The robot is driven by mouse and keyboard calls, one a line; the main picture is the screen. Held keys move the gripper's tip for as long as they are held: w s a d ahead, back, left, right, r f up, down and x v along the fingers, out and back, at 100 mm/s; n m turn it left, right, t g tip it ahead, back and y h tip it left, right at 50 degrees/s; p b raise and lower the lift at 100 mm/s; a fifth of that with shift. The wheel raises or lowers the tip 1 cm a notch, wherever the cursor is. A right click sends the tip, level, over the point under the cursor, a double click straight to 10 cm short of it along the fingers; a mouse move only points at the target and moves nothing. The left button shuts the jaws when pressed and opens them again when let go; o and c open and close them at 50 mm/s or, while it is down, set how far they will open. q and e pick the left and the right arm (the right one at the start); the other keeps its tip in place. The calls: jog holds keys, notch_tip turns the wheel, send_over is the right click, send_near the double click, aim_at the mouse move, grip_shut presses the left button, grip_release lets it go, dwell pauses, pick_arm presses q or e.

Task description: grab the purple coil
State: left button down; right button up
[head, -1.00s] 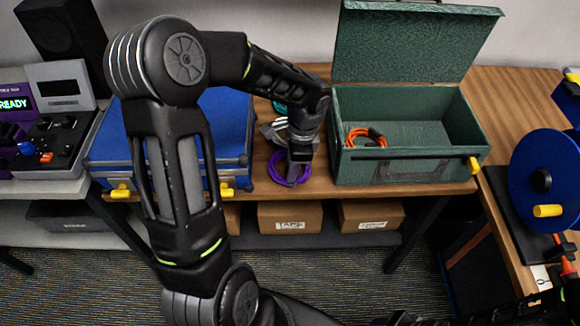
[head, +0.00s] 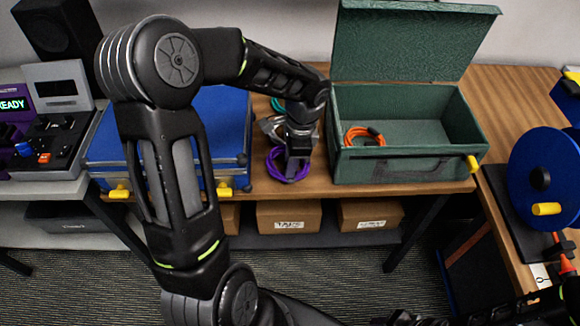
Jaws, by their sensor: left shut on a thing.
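The purple coil (head: 277,166) is at the front of the wooden table, between the blue case and the open green case. My left gripper (head: 292,175) points down over it and is shut on its right part, hiding some of the coil. I cannot tell whether the coil still touches the table. My right gripper does not show clearly.
An orange coil (head: 364,136) lies in the open green case (head: 410,166). The closed blue case (head: 118,150) is at left. A teal coil (head: 277,105) and a grey item (head: 270,127) lie behind my gripper. A blue reel (head: 545,178) stands at right.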

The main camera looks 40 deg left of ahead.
pick_arm(q)
notch_tip(320, 180, up, 9)
jog(key=shift+f+b, duration=0.2)
jog(key=shift+b, duration=0.1)
dwell(0.5)
